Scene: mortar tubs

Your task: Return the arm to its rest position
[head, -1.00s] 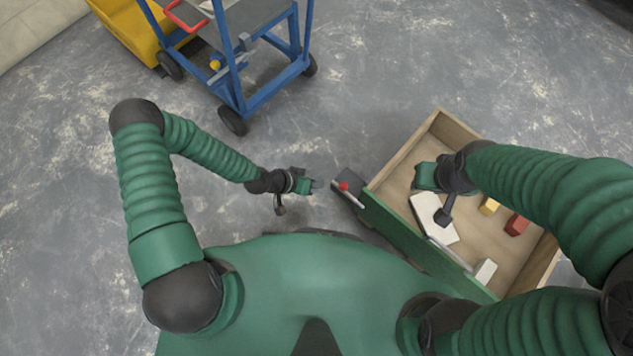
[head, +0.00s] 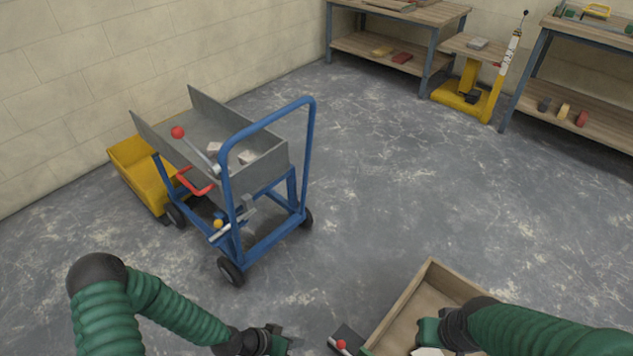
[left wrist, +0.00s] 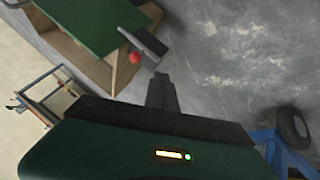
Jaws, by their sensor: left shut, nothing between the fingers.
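My left arm (head: 180,308) comes in from the lower left of the head view, bent at a dark elbow. Its gripper (head: 284,342) is low over the floor, left of the wooden box (head: 400,298) and apart from it. In the left wrist view the fingers (left wrist: 162,92) are together with nothing between them. My right arm (head: 550,330) reaches in from the right over the box. Its gripper (head: 428,334) is over the box, with the fingertips hidden or cut off.
A red-knobbed lever (head: 341,344) sits by the box's near left corner. A blue cart (head: 265,235) with a grey tray stands upper left, beside a yellow tub (head: 140,175). Workbenches (head: 400,50) stand along the back wall. The floor between is clear.

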